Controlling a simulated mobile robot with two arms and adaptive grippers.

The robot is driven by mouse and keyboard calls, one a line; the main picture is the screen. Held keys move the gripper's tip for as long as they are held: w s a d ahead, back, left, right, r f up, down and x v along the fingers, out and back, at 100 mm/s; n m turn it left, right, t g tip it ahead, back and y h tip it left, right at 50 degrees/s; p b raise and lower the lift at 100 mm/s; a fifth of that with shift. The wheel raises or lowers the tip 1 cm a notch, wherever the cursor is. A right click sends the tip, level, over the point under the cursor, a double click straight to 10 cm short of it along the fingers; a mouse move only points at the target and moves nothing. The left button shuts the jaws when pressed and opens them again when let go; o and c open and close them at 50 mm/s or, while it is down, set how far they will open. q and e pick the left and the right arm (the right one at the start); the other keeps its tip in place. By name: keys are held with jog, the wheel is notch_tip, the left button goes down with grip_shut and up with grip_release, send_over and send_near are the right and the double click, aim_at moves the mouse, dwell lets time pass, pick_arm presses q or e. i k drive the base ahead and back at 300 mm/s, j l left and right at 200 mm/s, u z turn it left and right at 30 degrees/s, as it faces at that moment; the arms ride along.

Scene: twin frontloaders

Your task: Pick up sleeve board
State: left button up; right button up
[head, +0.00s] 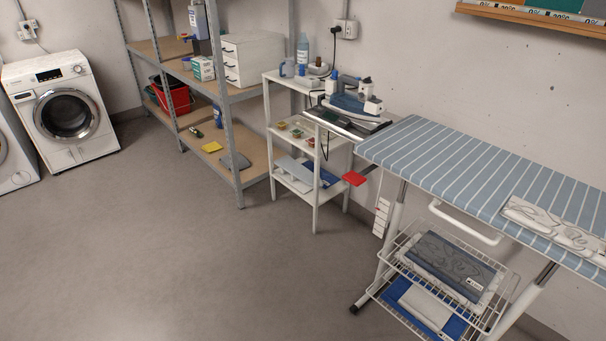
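A long, flat white piece with a grey swirl pattern (558,226) lies on the blue-and-white striped ironing board (450,158) at the right. Its right end is cut off by the picture edge. A dark grey patterned flat piece (450,262) lies in the wire rack (388,258) under the board, on top of something pale. I cannot tell for certain which of these, if either, is the sleeve board. Neither of my grippers is in view.
An iron (350,100) stands on a rest at the board's left end. A white shelf trolley (316,190) and a metal shelving unit (234,150) stand along the wall. A washing machine (68,112) is at the far left. The grey floor (180,270) in front is clear.

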aim_at(295, 174)
jog(key=i+j+z, duration=0.1)
jog(key=z, duration=0.35)
jog(key=i+j+z, duration=0.2)
jog(key=z, duration=0.25)
jog(key=i+j+z, duration=0.15)
jog(key=z, duration=0.3)
jog(key=k+j, duration=0.05)
jog(key=j, duration=0.05)
